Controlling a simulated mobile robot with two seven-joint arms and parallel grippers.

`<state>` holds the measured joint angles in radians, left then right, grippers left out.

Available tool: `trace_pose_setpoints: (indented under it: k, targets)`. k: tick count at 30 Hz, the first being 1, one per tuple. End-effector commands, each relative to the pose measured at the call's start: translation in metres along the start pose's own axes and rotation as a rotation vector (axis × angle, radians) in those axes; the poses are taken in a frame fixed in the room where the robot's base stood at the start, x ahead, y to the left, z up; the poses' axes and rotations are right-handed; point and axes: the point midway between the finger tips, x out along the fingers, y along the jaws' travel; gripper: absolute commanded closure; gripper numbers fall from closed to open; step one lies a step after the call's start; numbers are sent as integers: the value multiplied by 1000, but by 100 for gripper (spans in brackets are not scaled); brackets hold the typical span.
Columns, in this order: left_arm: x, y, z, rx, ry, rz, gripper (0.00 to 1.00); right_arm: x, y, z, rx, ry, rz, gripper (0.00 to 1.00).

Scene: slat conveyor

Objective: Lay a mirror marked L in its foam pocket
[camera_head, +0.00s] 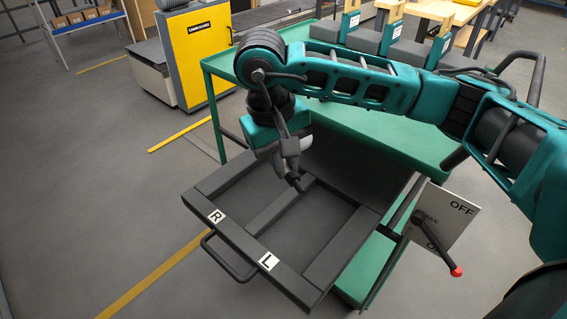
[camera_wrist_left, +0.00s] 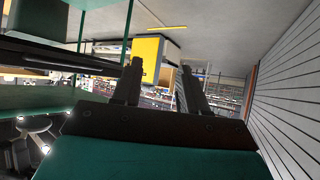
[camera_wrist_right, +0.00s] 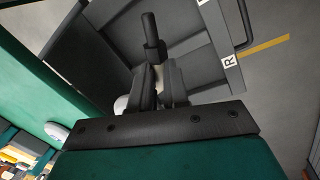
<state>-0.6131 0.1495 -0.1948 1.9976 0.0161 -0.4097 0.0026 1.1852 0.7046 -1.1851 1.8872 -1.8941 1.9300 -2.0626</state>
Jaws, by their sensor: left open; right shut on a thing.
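A dark drawer-like tray (camera_head: 230,232) has two pockets, with an R label (camera_head: 216,216) at the left and an L label (camera_head: 268,261) at the right. The visible pocket floors are bare. My right gripper (camera_head: 293,165) hangs over the tray's back part. It is shut on a dark part with a round stem (camera_wrist_right: 151,32), pointing away from the fingers in the right wrist view. Whether this part is a mirror and its marking cannot be told. My left gripper (camera_wrist_left: 161,66) is open and empty in the left wrist view, away from the tray.
A green bench (camera_head: 400,135) stands behind the tray, with several grey and teal blocks (camera_head: 410,52) at its back. A red-knobbed lever (camera_head: 456,271) and an OFF plate (camera_head: 460,225) are at the right. A yellow cabinet (camera_head: 200,50) stands behind left.

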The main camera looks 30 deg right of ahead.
Motion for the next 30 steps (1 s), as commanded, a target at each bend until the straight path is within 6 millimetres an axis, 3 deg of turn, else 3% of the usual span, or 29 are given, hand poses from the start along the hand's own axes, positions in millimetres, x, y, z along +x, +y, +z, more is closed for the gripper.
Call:
trace_pose_setpoints:
  k: [1, 9, 10, 11, 17, 24, 30]
  targets:
    - [12, 3, 13, -5, 7, 6, 57, 21, -4, -1, 0, 2, -2, 100]
    - [38, 10, 34, -10, 17, 27, 57, 62, -11, -4, 0, 2, -2, 100]
    - [36, 11, 28, -10, 19, 30, 57, 59, -10, -4, 18, -2, -3, 100]
    - [29, 11, 16, -9, 17, 30, 57, 50, -8, -6, 79, -16, -5, 100]
    - [17, 5, -7, -3, 51, 14, 57, 59, -8, -16, 449, -90, -7, 100]
    - [6, -6, 4, 2, 14, -13, 57, 76, -3, -26, 904, -161, 24, 100]
    - [2, -8, 8, 6, 5, -20, 57, 85, 0, -31, 1114, -184, 46, 100]
